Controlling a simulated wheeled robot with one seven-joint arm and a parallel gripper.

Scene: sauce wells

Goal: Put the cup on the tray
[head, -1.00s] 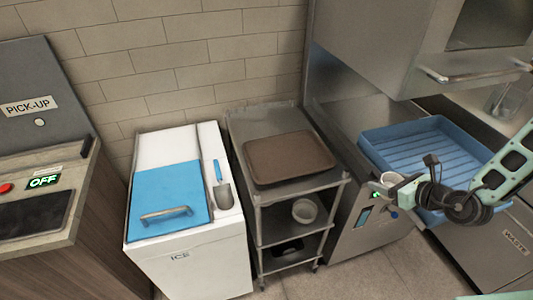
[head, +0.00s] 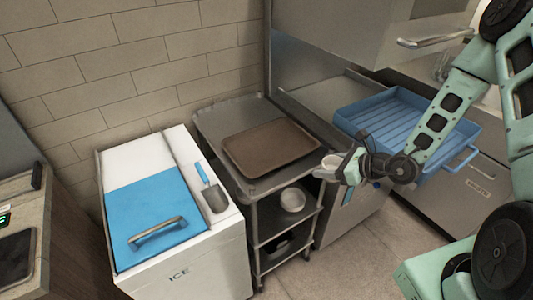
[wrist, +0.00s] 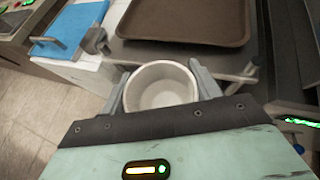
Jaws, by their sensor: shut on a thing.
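A white cup (wrist: 160,88) sits between the two fingers of my gripper (wrist: 163,84) in the wrist view, its open mouth facing the camera. My gripper is shut on it. In the head view the cup (head: 331,164) shows at the end of my gripper (head: 336,169), just right of the cart's front right corner. The brown tray (head: 270,149) lies flat on the cart's top shelf, left of and behind the cup. The tray (wrist: 188,39) is beyond the cup in the wrist view. It looks empty.
The metal cart (head: 220,113) has lower shelves, with a white container (head: 293,200) on one. An ice bin (head: 180,266) with a blue lid and a scoop (head: 213,195) stands left of the cart. A blue rack (head: 400,118) is at the right. Floor is clear in front.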

